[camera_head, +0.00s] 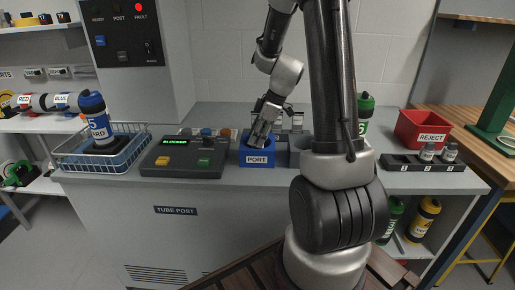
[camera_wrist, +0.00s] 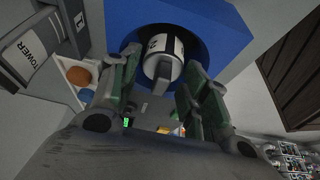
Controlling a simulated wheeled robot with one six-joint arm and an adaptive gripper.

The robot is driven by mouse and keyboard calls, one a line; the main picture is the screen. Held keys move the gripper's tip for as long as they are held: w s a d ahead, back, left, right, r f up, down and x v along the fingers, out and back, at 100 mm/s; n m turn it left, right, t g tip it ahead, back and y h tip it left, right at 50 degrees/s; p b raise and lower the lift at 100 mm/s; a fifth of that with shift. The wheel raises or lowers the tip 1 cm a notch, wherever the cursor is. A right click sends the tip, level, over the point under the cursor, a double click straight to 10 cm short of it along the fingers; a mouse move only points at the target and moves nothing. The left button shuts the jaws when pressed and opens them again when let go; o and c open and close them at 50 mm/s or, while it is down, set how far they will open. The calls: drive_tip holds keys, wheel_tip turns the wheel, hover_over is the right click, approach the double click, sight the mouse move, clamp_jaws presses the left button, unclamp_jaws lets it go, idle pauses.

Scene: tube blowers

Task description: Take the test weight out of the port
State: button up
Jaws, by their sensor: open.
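The blue port (camera_head: 257,159), labelled PORT, stands on the grey counter left of my arm. In the wrist view its blue rim (camera_wrist: 235,30) surrounds a round dark opening. The test weight (camera_wrist: 163,55) sits in this opening; it is a dark and grey cylinder with a white label and a narrow grey tab toward me. My gripper (camera_head: 260,134) reaches down at the port's mouth. In the wrist view my gripper (camera_wrist: 161,75) is open, with one finger on each side of the weight. Contact cannot be told. In the head view the weight is hidden.
A console (camera_head: 184,157) with a green display stands left of the port, beside a wire basket (camera_head: 103,151) holding a blue canister (camera_head: 95,117). A red REJECT bin (camera_head: 422,131) and a dark rack (camera_head: 410,164) are at right. The FAULT lamp (camera_head: 138,7) glows red.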

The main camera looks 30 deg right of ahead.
drive_tip(key=shift+c, duration=0.3)
drive_tip(key=c, duration=0.8)
